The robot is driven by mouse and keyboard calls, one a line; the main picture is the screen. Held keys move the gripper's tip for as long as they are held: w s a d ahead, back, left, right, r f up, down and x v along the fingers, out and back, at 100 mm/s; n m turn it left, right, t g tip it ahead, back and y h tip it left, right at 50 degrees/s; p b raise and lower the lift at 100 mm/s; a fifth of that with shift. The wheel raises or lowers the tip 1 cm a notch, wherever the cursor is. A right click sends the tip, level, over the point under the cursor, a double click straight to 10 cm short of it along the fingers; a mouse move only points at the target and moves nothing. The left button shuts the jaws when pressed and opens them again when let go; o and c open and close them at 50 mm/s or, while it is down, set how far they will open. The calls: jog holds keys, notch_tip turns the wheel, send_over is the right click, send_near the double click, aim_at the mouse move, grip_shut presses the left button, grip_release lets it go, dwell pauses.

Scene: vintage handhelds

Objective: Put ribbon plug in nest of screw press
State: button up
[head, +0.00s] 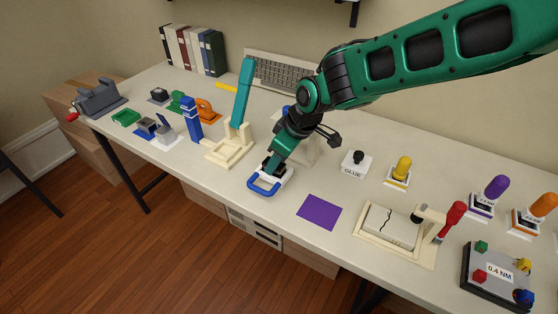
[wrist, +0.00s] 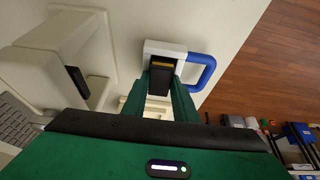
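A small black block with a gold strip, which I take to be the ribbon plug (wrist: 161,76), lies between my fingertips in the wrist view. My gripper (head: 272,166) points down, its fingers pressed to both sides of the block. Directly under it is a white holder (wrist: 152,47) with a blue loop handle (head: 264,189). I cannot tell whether the block sits inside the holder or just over it. A pale frame (head: 306,150) stands behind my gripper, mostly hidden by my arm. It may be the screw press; it also shows in the wrist view (wrist: 62,40). Its nest cannot be made out.
A cream press with a teal lever (head: 242,95) stands left of my gripper. A purple mat (head: 319,212) lies to the right, then a cream fixture with a red handle (head: 452,218). A GLUE pot (head: 355,166) is behind. The table's front edge is close.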

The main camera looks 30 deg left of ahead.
jog(key=shift+o, duration=0.7)
jog(key=shift+s+d+f, duration=0.1)
jog(key=shift+s+f, duration=0.2)
jog(key=shift+f, duration=0.25)
jog(key=shift+o, duration=0.2)
jog(key=shift+r, duration=0.5)
jog(key=v, duration=1.2)
jog(key=shift+w, duration=0.2)
jog(key=shift+r, duration=0.15)
